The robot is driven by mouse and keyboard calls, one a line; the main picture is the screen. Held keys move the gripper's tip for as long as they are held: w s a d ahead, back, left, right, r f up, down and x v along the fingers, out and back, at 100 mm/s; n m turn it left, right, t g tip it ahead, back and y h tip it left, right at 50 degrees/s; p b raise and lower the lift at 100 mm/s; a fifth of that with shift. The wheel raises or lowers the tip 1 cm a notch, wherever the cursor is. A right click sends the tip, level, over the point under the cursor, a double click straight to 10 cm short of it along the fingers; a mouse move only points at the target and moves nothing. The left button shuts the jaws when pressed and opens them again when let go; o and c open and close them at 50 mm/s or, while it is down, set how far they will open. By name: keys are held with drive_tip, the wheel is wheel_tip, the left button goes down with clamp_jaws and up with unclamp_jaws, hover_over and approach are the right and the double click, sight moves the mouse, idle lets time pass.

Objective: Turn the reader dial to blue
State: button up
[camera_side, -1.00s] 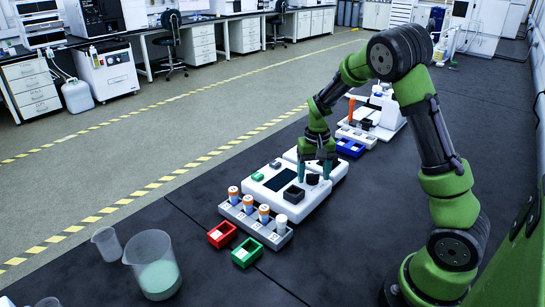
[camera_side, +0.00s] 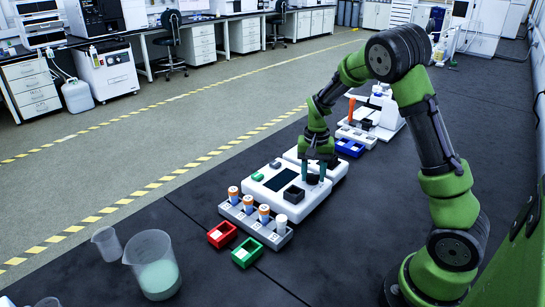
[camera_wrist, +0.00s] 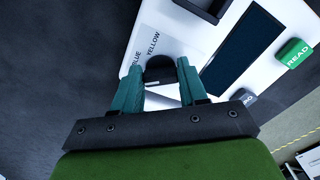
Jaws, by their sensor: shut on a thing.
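The reader (camera_side: 325,191) is a white box on the dark bench. It has a dark screen (camera_wrist: 242,48), a green READ button (camera_wrist: 294,53) and a black dial (camera_wrist: 160,70). BLUE and YELLOW are printed beside the dial in the wrist view. My gripper (camera_wrist: 159,66) is shut on the dial, one teal finger on each side. In the side view my gripper (camera_side: 314,177) points down onto the reader, and the fingers partly cover the dial. I cannot tell which colour the dial points to.
A dark square well (camera_side: 293,195) lies close to the dial on the reader. A grey rack (camera_side: 256,224) of orange-and-white vials stands in front, with a red tray (camera_side: 221,235) and a green tray (camera_side: 247,252). Beakers (camera_side: 153,265) stand at the lower left.

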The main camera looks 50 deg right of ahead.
sight(312, 174)
drive_tip(key=m, duration=0.6)
drive_tip(key=shift+w+r+m, duration=0.1)
drive_tip(key=shift+w+m, duration=0.05)
drive_tip(key=shift+m, duration=0.25)
idle(0.4)
drive_tip(key=o, duration=1.1)
drive_tip(key=shift+c, duration=0.2)
wheel_tip(312, 174, up, 17)
